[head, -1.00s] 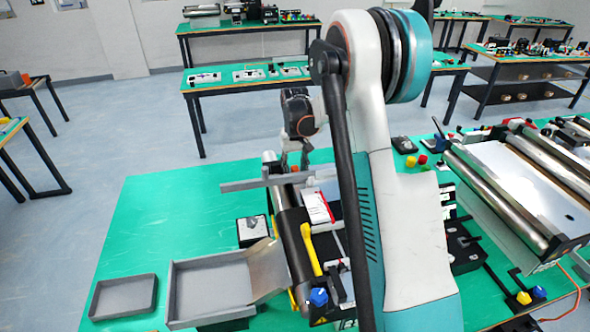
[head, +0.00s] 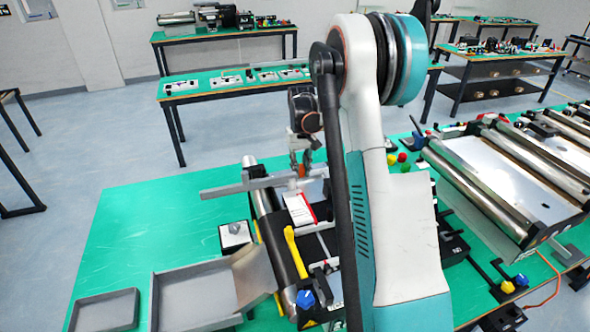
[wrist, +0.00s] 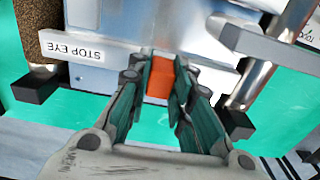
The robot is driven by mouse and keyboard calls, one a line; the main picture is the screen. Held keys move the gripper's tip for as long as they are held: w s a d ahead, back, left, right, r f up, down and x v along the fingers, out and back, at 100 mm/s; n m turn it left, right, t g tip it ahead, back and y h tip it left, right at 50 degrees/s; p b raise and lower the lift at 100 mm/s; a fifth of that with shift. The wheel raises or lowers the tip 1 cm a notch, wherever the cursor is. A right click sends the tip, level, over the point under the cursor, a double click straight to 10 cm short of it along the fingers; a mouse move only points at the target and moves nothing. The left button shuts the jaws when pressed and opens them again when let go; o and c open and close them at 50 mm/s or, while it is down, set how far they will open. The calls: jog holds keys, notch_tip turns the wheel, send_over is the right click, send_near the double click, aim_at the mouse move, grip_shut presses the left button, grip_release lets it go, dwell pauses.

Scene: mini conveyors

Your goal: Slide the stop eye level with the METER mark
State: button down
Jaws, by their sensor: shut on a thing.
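The stop eye (wrist: 160,82) shows in the wrist view as a small orange block at the lower edge of a grey metal plate (wrist: 105,80). An upside-down label reading STOP EYE (wrist: 90,54) is on the plate to its left. My gripper (wrist: 160,85) has one finger on each side of the orange block and is shut on it. In the head view my gripper (head: 300,170) is at a grey crossbar over the small conveyor (head: 272,215). I cannot make out the METER mark in either view.
A grey crossbar (head: 230,188) sticks out left over the green table. Grey trays (head: 105,312) stand at the front left. A yellow lever (head: 294,250) and a blue knob (head: 305,299) are on the conveyor's near part. Another conveyor (head: 515,175) is at right.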

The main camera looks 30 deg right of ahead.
aim_at(301, 166)
jog(key=c, duration=1.4)
grip_release()
jog(key=shift+c, duration=0.2)
notch_tip(301, 166, up, 12)
